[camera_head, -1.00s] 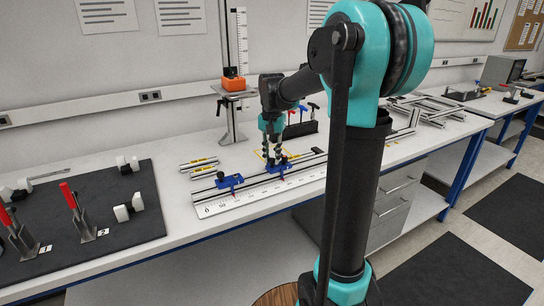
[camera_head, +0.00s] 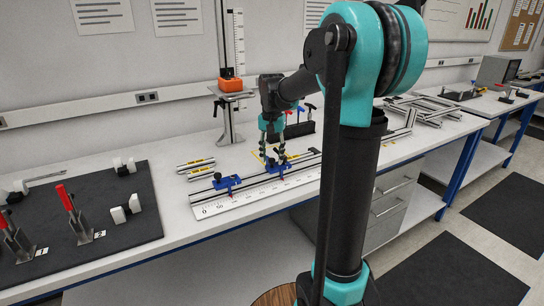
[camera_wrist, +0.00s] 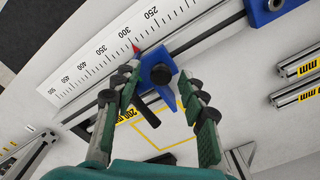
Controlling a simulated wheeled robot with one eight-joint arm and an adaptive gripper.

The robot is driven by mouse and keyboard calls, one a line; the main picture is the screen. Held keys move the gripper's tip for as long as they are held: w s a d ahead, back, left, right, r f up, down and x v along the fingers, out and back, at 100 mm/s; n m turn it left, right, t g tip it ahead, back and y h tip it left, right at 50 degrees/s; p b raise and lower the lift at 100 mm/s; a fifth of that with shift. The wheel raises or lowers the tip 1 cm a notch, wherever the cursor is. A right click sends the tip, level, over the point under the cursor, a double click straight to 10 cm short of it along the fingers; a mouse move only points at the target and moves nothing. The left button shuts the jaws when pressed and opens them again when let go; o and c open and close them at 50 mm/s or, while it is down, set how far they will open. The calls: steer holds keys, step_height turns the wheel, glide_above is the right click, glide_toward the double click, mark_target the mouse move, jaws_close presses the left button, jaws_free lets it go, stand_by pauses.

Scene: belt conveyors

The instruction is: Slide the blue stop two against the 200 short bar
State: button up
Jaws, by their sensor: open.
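The blue stop (camera_head: 277,166) nearer my gripper sits on the slotted rail along the ruler. In the wrist view this stop (camera_wrist: 158,68) has a black knob, and its red pointer is near 300. My gripper (camera_head: 271,155) is over it; its open fingers also show in the wrist view (camera_wrist: 163,92), on either side of the stop's near part. Contact cannot be told. A second blue stop (camera_head: 227,182) is nearer the zero end. Which bar is the 200 short bar cannot be read.
Two bars with yellow labels (camera_head: 198,169) lie behind the rail. The ruler (camera_head: 245,199) runs along the table's front. A black mat (camera_head: 75,240) with red-handled clamps is at left. A post with an orange block (camera_head: 231,85) stands behind.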

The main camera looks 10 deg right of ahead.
step_height(320, 180, up, 12)
stand_by(0.6)
